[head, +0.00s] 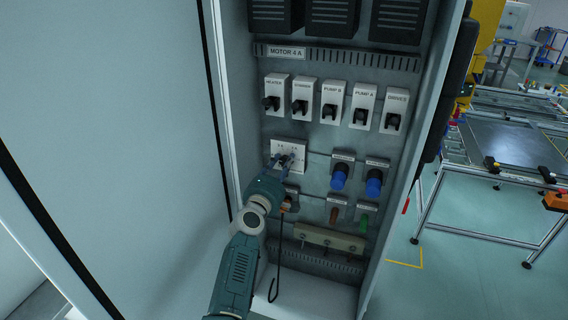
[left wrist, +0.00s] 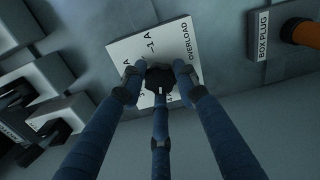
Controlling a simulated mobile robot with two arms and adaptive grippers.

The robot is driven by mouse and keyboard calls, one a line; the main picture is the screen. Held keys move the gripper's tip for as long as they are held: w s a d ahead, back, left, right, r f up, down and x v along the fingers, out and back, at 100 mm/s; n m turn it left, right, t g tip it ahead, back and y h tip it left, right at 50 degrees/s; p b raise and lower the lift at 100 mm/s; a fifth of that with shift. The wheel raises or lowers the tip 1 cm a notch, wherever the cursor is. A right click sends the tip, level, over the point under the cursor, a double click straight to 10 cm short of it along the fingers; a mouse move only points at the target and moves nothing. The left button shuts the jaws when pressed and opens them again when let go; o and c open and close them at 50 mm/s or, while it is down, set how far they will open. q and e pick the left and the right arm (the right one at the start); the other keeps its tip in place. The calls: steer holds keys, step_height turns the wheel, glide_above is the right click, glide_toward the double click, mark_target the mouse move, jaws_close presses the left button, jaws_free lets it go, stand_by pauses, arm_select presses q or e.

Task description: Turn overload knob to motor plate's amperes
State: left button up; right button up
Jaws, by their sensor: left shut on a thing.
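The motor plate (head: 286,52) reads "MOTOR 4 A" at the upper left of the panel. The white overload plate (head: 290,146) is below the switch row; my left gripper (head: 284,162) covers its lower part. In the left wrist view the overload plate (left wrist: 182,30) fills the middle, with "OVERLOAD", "-1 A" and other partly hidden ampere marks. The black overload knob (left wrist: 160,76) sits at its centre. My left gripper (left wrist: 158,84) is shut on it, blue fingers on several sides. I cannot tell which mark the knob points to. My right gripper is not in view.
A row of labelled black-lever switches (head: 333,100) is above the plate. Blue plugs (head: 340,176) are right of my gripper. A black hook-like cable (head: 275,270) hangs below. The open cabinet door (head: 120,130) stands left of my arm; a workbench (head: 510,145) is outside on the right.

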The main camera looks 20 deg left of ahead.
arm_select(q)
steer(key=shift+a+r+n, duration=0.2)
steer(key=shift+a+n, duration=0.05)
steer(key=shift+n, duration=0.95)
steer(key=shift+f, duration=0.1)
steer(key=o, duration=1.2)
steer(key=shift+c, duration=0.2)
steer(key=shift+a+f, duration=0.1)
steer(key=shift+f, duration=0.05)
steer(key=shift+d, duration=0.2)
